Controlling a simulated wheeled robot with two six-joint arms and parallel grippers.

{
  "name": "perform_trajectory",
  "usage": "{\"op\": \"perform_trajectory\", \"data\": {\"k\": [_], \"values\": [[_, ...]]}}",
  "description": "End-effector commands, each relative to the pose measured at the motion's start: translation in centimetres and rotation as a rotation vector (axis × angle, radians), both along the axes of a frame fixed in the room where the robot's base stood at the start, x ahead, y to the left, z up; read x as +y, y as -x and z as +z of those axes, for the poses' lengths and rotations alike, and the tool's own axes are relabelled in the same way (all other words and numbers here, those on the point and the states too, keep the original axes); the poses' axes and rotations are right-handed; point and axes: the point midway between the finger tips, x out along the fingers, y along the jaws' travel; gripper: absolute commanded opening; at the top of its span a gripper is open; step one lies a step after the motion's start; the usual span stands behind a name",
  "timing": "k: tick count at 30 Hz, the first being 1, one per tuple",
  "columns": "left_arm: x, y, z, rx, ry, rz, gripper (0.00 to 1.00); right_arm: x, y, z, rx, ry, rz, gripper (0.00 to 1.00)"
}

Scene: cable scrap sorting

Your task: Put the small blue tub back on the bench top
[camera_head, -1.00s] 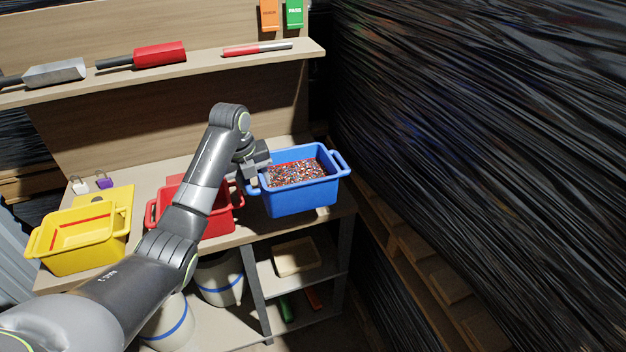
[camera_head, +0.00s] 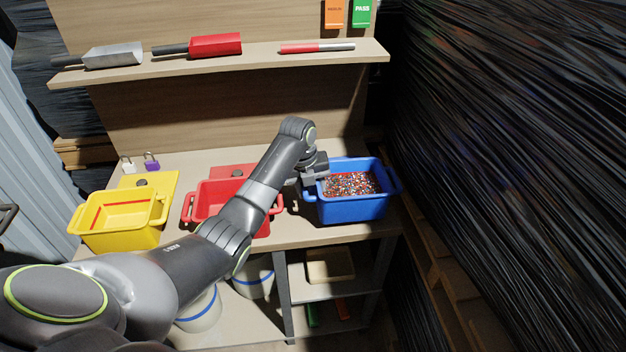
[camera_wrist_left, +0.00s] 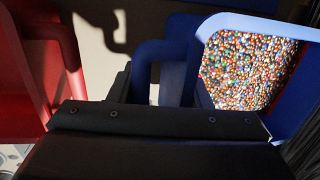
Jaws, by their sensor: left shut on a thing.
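The small blue tub (camera_head: 348,208) is at the right end of the bench top (camera_head: 296,236), upright and filled with multicoloured granules (camera_head: 350,184). My left gripper (camera_head: 318,172) is shut on the tub's left handle. The handle (camera_wrist_left: 163,55) also shows between the dark fingers in the left wrist view, with the granules to its right. The tub is over the bench top, but I cannot tell whether its base touches it. My right gripper is out of view.
A red tub (camera_head: 207,199) stands just left of the blue one, partly behind my left arm. A yellow tub (camera_head: 122,237) stands farther left. A shelf (camera_head: 220,66) with hand tools runs above. Dark wrapped material (camera_head: 510,150) rises close on the right.

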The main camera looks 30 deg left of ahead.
Motion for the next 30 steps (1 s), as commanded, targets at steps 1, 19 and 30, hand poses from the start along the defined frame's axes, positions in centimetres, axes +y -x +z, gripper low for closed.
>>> {"op": "perform_trajectory", "data": {"k": [1,19,30], "values": [[-0.2,-0.3,0.3,-0.013,0.003,-0.004,0.0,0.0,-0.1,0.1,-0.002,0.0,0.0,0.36],[0.0,0.2,-4.0,0.004,-0.003,0.0,0.46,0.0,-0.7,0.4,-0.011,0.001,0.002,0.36],[0.0,0.1,-3.8,0.0,-0.001,-0.001,0.66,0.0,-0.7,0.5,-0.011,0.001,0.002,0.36]]}}
